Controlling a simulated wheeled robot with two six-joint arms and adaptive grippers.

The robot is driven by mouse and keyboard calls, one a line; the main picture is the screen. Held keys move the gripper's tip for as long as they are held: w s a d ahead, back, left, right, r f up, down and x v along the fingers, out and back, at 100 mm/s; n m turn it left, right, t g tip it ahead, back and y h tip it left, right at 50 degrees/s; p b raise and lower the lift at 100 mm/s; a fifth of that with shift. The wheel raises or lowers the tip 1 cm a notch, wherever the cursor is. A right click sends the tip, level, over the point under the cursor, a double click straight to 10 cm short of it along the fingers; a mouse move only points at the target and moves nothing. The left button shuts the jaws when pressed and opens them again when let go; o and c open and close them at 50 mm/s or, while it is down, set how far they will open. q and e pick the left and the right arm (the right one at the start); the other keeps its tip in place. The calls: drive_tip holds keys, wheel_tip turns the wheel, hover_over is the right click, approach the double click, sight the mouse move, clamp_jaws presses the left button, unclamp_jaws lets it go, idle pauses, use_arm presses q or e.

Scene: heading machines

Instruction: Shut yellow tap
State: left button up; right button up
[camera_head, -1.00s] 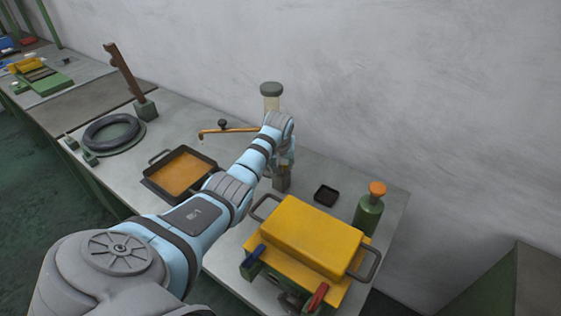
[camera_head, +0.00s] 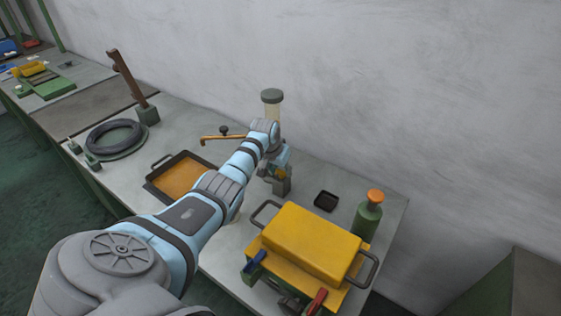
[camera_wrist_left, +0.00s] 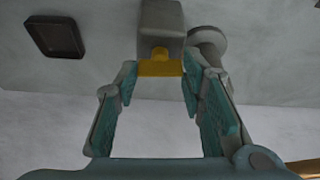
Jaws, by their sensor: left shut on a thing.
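The yellow tap handle (camera_wrist_left: 160,68) shows in the left wrist view as a short yellow bar at the front of a grey block (camera_wrist_left: 160,20). My left gripper (camera_wrist_left: 160,72) has its teal fingers on either side of the handle and is shut on it. In the head view the left gripper (camera_head: 276,172) is at a small grey post (camera_head: 282,187), with a bit of yellow (camera_head: 280,174) showing there. The wrist and fingers hide much of the tap. My right gripper is not in view.
A yellow box (camera_head: 312,238) with grey handles stands in front, with a blue lever (camera_head: 254,262) and a red lever (camera_head: 317,300). A green bottle (camera_head: 367,218) and a small black tray (camera_head: 326,201) are to the right. An orange-filled pan (camera_head: 180,178) lies left.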

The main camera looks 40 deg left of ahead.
use_arm(q)
drive_tip(key=shift+a+m, duration=0.1)
drive_tip(key=shift+m, duration=0.5)
drive_tip(key=shift+h, duration=0.3)
drive_tip(key=o, duration=0.9)
drive_tip(key=shift+w, duration=0.1)
drive_tip(key=shift+o, duration=1.2)
drive_tip(key=shift+w+f, duration=0.1)
